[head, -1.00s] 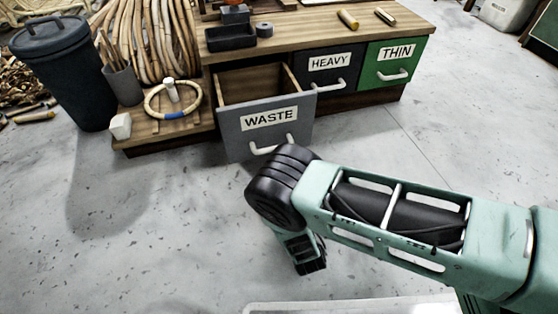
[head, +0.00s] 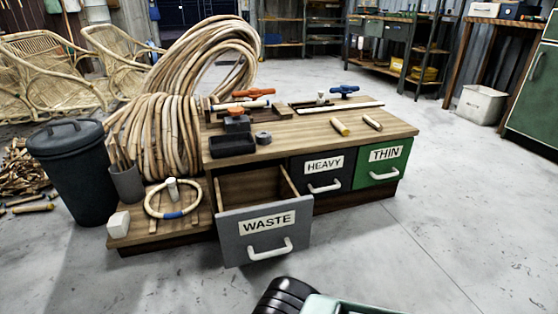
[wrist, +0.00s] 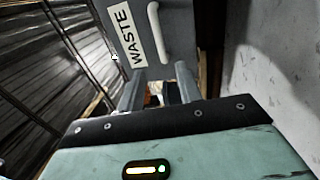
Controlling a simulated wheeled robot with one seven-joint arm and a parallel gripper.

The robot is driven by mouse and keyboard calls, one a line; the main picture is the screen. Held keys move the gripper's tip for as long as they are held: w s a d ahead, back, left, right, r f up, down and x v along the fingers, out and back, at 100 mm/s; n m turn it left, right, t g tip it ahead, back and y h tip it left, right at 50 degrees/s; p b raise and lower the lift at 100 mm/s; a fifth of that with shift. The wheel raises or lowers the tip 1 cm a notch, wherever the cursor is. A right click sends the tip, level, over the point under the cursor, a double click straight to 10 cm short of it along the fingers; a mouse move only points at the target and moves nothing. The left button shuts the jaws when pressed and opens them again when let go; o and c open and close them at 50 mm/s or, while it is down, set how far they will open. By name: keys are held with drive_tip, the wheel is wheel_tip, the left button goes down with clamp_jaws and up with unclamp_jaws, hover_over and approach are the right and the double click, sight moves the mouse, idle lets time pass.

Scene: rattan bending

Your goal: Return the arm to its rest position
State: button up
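My gripper (wrist: 160,88) shows in the wrist view with its two grey fingers apart and nothing held between them. Beyond them, the front of the grey WASTE drawer (wrist: 152,35) and its white handle show. In the head view only a black joint and a green link of my arm (head: 287,296) show at the bottom edge, in front of the drawer; the gripper is out of that frame. The WASTE drawer (head: 264,229) is pulled out, and the part of its inside that shows looks empty.
The HEAVY (head: 323,175) and THIN (head: 383,163) drawers are shut. A dark bin (head: 75,175) and a rattan ring (head: 157,205) are at left.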

drive_tip(key=w+a+r+m+g+h+p, duration=0.1)
drive_tip(key=w+a+r+m+g+p, duration=0.15)
drive_tip(key=a+r+m+g, duration=0.45)
drive_tip(key=w+a+r+m+g+h+p, duration=0.1)
drive_tip(key=w+a+r+m+g, duration=0.2)
drive_tip(key=r, duration=0.7)
drive_tip(key=s+d+r+m+g+y+p, duration=0.15)
drive_tip(key=s+r+g, duration=0.3)
drive_tip(key=r, duration=0.95)
drive_tip(key=s+d+r+m+g+h+p, duration=0.1)
drive_tip(key=s+d+r+g+h+p, duration=0.1)
drive_tip(key=s+d+r, duration=0.7)
drive_tip(key=s+d+r+m+g+h+p, duration=0.1)
drive_tip(key=s+d+r+g+h+p, duration=0.15)
drive_tip(key=s+d+r, duration=0.6)
wheel_tip(320, 180, up, 35)
drive_tip(key=s+d+p, duration=0.1)
drive_tip(key=p, duration=3.6)
drive_tip(key=shift+s+d+r, duration=0.2)
drive_tip(key=shift+s+d, duration=0.15)
drive_tip(key=shift+s, duration=0.05)
